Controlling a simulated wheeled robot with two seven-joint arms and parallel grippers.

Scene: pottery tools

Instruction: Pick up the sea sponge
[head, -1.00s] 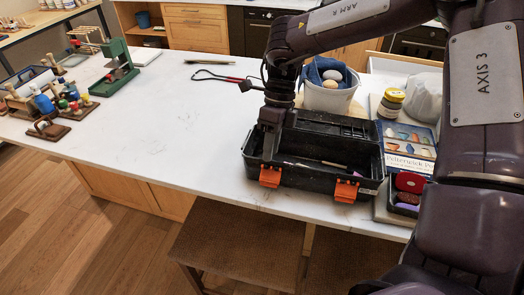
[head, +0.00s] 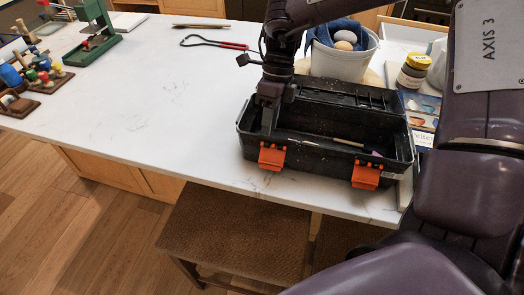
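I cannot pick out the sea sponge for certain. An open black toolbox (head: 318,160) with orange latches stands at the front of the white counter. My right gripper (head: 268,128) points down at the left end of the toolbox, its fingertips at or inside the box. The fingers hide that part of the interior, and I cannot tell whether they hold anything. A thin light tool (head: 348,143) and a small purple piece (head: 376,154) lie in the box. My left gripper is not in view.
A white bucket (head: 340,65) with blue cloth and two rounded pale items stands behind the toolbox. A red-handled loop tool (head: 232,46) lies behind. The counter's middle is clear.

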